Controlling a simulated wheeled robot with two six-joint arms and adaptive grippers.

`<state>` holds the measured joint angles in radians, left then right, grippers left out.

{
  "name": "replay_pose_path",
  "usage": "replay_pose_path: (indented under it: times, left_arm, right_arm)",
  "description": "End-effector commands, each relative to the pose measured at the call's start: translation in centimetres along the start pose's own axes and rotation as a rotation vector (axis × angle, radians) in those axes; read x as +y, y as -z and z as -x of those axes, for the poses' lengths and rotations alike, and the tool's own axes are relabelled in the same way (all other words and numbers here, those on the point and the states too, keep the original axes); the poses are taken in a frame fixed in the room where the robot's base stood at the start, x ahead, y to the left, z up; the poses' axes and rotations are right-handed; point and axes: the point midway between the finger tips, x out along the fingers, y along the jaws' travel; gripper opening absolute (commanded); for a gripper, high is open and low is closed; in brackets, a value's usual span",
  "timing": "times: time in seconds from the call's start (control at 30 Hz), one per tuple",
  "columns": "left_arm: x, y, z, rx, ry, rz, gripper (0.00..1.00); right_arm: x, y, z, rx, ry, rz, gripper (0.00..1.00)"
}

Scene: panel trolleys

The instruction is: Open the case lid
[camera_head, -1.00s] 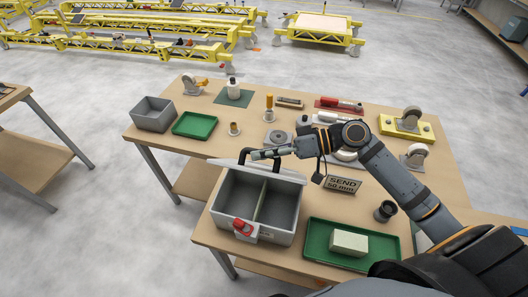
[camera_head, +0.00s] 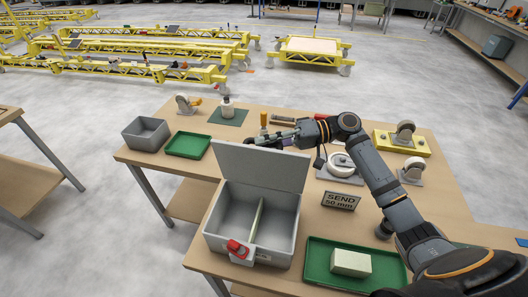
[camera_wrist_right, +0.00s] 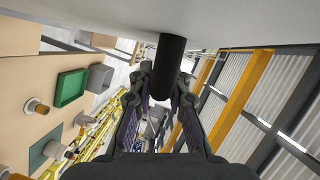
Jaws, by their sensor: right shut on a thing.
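The grey case (camera_head: 222,243) stands on the wooden table with its box open and a divider inside. Its lid (camera_head: 260,166) stands up at the back edge, roughly upright. A red latch (camera_head: 237,248) is on the case front. My right gripper (camera_head: 270,141) is at the lid's upper edge, partly hidden behind it. In the right wrist view the gripper (camera_wrist_right: 160,88) has its fingers closed around the black lid handle (camera_wrist_right: 169,62), with the lid's pale face (camera_wrist_right: 230,22) above. My left gripper is not in view.
A green tray (camera_head: 318,272) with a pale block (camera_head: 350,262) is right of the case. A SEND sign (camera_head: 341,200) and casters stand behind. A grey bin (camera_head: 146,134) and a small green tray (camera_head: 187,145) are at the back left.

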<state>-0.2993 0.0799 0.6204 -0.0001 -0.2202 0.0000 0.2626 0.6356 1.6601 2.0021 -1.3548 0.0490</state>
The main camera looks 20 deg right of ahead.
Motion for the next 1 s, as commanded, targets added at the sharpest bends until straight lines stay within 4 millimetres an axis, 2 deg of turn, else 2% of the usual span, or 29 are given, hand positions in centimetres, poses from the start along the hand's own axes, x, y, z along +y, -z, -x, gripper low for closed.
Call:
replay_pose_path:
  times: [0.23, 0.67, 0.7, 0.83, 1.0]
  left_arm:
    - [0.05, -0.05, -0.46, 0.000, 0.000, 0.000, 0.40]
    - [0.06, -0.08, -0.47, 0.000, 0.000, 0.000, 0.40]
    - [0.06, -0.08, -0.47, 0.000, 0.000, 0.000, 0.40]
    - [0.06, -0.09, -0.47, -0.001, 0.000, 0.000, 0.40]
    - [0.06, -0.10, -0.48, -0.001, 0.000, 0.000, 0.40]
  right_arm:
    - [0.48, 0.89, 0.35, 0.003, 0.023, -0.054, 0.00]
    - [0.50, 0.98, 0.40, 0.002, 0.026, -0.064, 0.00]
    - [0.50, 0.98, 0.40, 0.002, 0.026, -0.064, 0.20]
    - [0.51, 0.96, 0.40, 0.002, 0.026, -0.063, 0.38]
    - [0.53, 0.94, 0.40, 0.001, 0.026, -0.064, 0.39]
